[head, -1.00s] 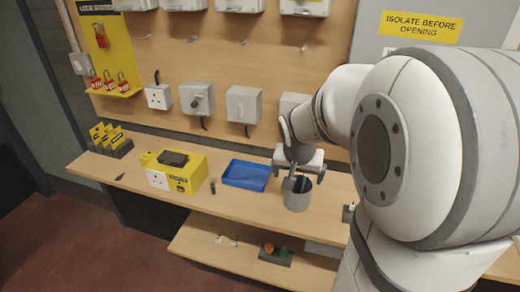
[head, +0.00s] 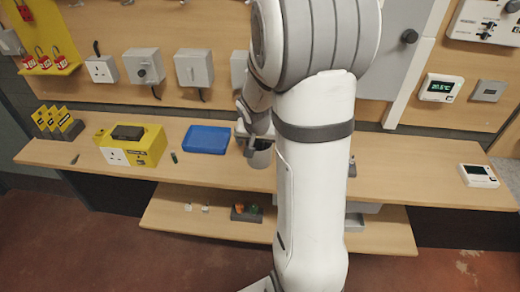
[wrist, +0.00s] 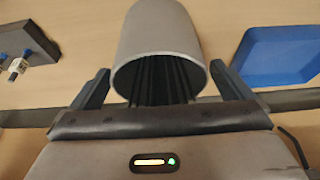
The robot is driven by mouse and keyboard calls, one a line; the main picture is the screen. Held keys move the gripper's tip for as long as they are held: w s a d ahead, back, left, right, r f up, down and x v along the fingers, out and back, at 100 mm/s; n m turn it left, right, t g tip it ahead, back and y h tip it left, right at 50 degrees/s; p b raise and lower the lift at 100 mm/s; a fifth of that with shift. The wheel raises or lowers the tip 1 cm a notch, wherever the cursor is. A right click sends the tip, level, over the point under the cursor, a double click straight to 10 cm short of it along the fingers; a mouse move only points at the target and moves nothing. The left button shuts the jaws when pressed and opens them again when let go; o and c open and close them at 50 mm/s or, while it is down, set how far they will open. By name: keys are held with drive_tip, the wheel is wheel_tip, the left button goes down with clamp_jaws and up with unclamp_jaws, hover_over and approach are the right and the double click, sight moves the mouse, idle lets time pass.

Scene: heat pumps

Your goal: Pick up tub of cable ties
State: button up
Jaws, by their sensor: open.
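The tub of cable ties is a grey cylinder (head: 261,156) standing on the upper bench shelf, partly hidden by my arm in the head view. In the wrist view the tub (wrist: 160,28) lies straight ahead, its open end towards me, with dark ties inside. My gripper (wrist: 160,78) is open, one dark finger on each side of the tub's rim. Gaps show between the fingers and the tub wall. In the head view my gripper (head: 252,142) is at the tub's top, mostly hidden behind my arm.
A blue tray (head: 206,139) sits just left of the tub in the head view. A yellow box with a socket (head: 133,148) stands further left. A lower shelf holds a small dark block with coloured knobs (head: 246,213). Bench right of my arm is mostly clear, with a white thermostat (head: 478,175).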

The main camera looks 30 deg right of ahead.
drive_tip(key=shift+c, duration=0.3)
drive_tip(key=c, duration=1)
